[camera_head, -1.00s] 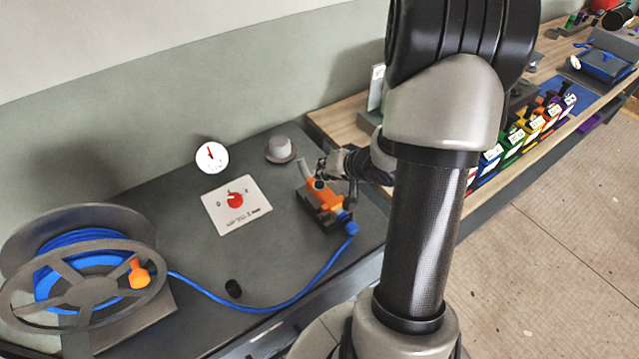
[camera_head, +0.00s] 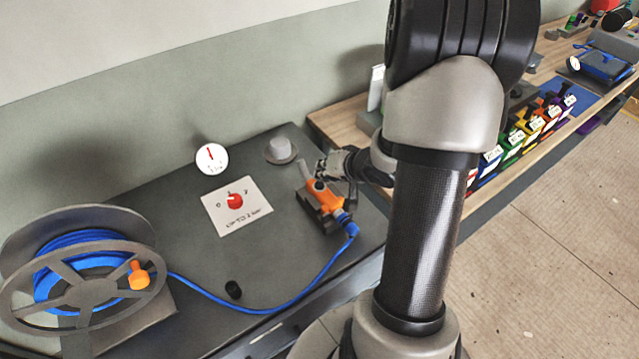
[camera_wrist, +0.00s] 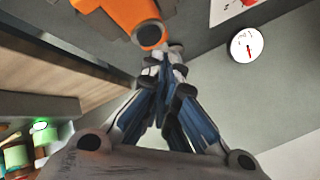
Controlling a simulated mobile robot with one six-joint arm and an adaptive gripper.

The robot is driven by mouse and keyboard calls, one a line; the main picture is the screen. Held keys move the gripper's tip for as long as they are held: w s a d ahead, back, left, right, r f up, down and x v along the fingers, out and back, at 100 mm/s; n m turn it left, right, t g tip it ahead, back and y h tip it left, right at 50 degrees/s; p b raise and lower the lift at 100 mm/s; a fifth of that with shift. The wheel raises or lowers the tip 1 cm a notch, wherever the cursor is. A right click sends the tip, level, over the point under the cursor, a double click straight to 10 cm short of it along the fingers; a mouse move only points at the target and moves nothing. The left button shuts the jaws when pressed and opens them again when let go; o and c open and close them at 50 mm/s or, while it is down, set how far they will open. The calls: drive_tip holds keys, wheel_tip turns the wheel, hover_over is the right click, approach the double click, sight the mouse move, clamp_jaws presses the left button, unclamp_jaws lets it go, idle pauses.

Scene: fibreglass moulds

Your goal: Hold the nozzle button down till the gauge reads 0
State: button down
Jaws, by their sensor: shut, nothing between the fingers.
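The orange nozzle (camera_head: 325,197) lies in a dark holder on the grey bench, with a blue hose fitting at its near end. In the wrist view the orange nozzle body (camera_wrist: 112,12) shows at the top, with a dark round button (camera_wrist: 150,34) on it. My gripper (camera_wrist: 166,54) is shut and empty, its fingertips right beside the button in the wrist view; I cannot tell whether they touch it. In the head view my gripper (camera_head: 325,168) is at the nozzle's far side. The white round gauge (camera_head: 211,159) has a red needle pointing roughly up; its numbers are too small to read.
A white plate with a red knob (camera_head: 236,201) lies left of the nozzle. A blue hose (camera_head: 290,303) runs to a reel (camera_head: 90,315). A grey domed object (camera_head: 280,149) stands behind, and a small black cap (camera_head: 233,289) in front. Coloured boxes (camera_head: 530,130) line the right bench.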

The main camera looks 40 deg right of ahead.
drive_tip(key=shift+f, duration=0.15)
drive_tip(key=shift+f, duration=0.3)
drive_tip(key=shift+f, duration=0.4)
idle(1.5)
drive_tip(key=shift+r, duration=0.15)
idle(4.3)
drive_tip(key=shift+r+p, duration=0.7)
drive_tip(key=shift+p, duration=0.3)
drive_tip(key=shift+r, duration=0.1)
